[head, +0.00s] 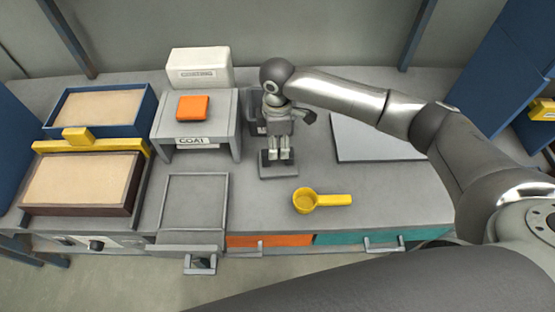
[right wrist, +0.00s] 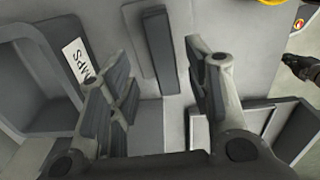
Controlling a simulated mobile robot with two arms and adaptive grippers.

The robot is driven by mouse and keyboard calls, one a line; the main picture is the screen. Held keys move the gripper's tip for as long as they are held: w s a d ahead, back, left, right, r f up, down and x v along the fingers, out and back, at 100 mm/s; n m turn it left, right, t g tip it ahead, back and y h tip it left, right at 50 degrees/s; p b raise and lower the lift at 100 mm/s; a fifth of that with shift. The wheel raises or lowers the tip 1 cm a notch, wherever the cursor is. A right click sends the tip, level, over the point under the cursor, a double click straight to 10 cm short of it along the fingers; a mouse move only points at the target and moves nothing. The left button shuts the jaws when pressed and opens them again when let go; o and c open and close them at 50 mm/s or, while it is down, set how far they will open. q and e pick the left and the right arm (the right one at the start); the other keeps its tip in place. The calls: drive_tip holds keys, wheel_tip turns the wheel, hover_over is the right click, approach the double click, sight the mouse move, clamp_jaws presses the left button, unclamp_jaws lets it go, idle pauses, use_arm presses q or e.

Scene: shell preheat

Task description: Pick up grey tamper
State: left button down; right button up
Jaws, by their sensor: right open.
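The grey tamper (right wrist: 160,48) shows in the right wrist view as a dark grey narrow bar over a lighter flat plate. In the head view its base (head: 278,172) lies on the bench, and its upper part is largely hidden by my gripper. My right gripper (head: 281,157) is open above it and points down. In the right wrist view the two fingers (right wrist: 162,78) stand apart, one on each side of the bar's near end, with a gap to each side. Whether the fingertips reach down to its height I cannot tell. My left gripper is not in view.
A yellow scoop (head: 306,201) lies right of the tamper. A grey stand (head: 226,122) labelled COAT, with an orange block (head: 193,107) on top, is close on the left. A flat grey plate (head: 375,145) lies at right. Two sand-filled boxes (head: 130,205) stand far left.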

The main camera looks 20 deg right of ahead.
sight(278, 151)
drive_tip(key=f, duration=0.2)
drive_tip(key=f+p, duration=0.1)
drive_tip(key=f, duration=0.2)
drive_tip(key=shift+s+f, duration=0.2)
drive_tip(key=shift+f, duration=0.1)
drive_tip(key=shift+r, duration=0.1)
clamp_jaws()
